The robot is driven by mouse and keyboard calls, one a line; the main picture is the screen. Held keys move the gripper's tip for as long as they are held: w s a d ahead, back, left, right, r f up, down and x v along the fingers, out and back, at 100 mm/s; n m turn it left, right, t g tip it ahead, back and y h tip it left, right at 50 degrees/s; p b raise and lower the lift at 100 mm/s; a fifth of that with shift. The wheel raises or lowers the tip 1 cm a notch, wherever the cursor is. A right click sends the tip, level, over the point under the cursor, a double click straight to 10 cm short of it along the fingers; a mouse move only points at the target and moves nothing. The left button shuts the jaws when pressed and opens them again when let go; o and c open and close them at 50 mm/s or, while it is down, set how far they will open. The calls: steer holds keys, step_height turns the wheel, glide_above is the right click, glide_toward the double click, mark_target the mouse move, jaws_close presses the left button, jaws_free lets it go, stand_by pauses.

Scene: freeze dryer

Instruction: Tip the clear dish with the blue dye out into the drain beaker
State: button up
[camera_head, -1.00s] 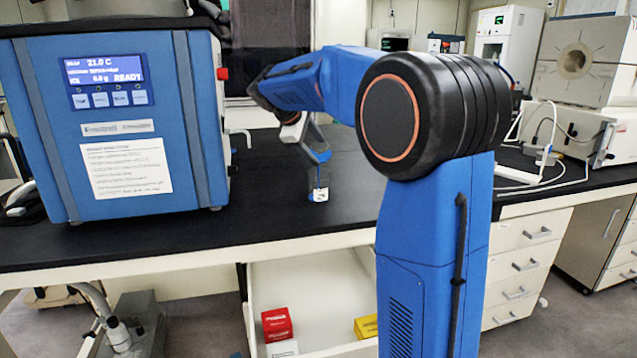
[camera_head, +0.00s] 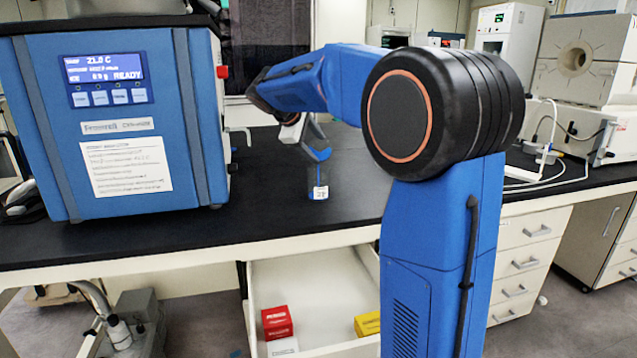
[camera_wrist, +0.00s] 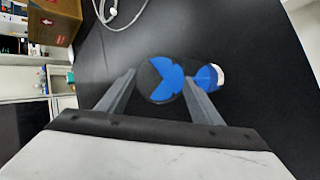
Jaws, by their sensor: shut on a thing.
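My gripper (camera_wrist: 159,78) is shut on the round clear dish (camera_wrist: 150,92), which sits between its two fingertips in the wrist view. Bright blue shows across part of the dish's round face, and the rest looks dark. A small vessel with a white label (camera_wrist: 217,74), apparently the drain beaker, stands just right of the dish, with blue showing in or through it. In the head view my gripper (camera_head: 314,140) reaches down over the bench with blue at its tip, just above the labelled beaker (camera_head: 321,193). The dish's exact tilt is unclear.
A blue freeze dryer (camera_head: 120,130) with a lit display stands left on the black bench (camera_head: 270,215). An open drawer (camera_head: 310,290) below holds red and yellow boxes. A cardboard box (camera_wrist: 50,20) and white cable show in the wrist view. Bench around the beaker is clear.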

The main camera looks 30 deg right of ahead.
steer(key=shift+s+a+r+m+t+h+p, duration=0.1)
steer(key=shift+s+a+m+t+h+p, duration=0.3)
steer(key=shift+t+h+p, duration=0.7)
stand_by(2.3)
steer(key=shift+s+a+m+t+h, duration=0.3)
steer(key=shift+s+t+h, duration=0.25)
steer(key=shift+t+h, duration=0.3)
stand_by(3.8)
